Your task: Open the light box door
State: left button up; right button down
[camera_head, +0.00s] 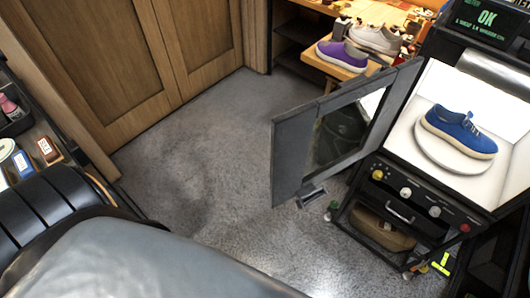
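The light box (385,182) stands at the right. Its dark-framed door (293,155) hangs open, swung out to the left of the box, with a window in it and a small handle (312,197) at its lower edge. Through the opening, the bright white inside shows a blue sneaker (459,132) on a round white turntable (452,160). I see neither of my grippers in this view, and nothing visibly touches the door.
A bench at the back holds a purple sneaker (342,55) and a pale sneaker (375,38). The grey carpet (215,160) left of the door is clear.

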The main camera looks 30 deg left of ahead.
aim_at(292, 131)
jog(key=i+j+z, duration=0.25)
jog(key=j+z, duration=0.15)
jog(key=j, duration=0.25)
jog(key=i+j+z, duration=0.2)
jog(key=j+z, duration=0.25)
jog(key=j, duration=0.25)
jog(key=j+z, duration=0.4)
jog(key=j, duration=0.3)
jog(key=j+z, duration=0.45)
jog(key=j, duration=0.35)
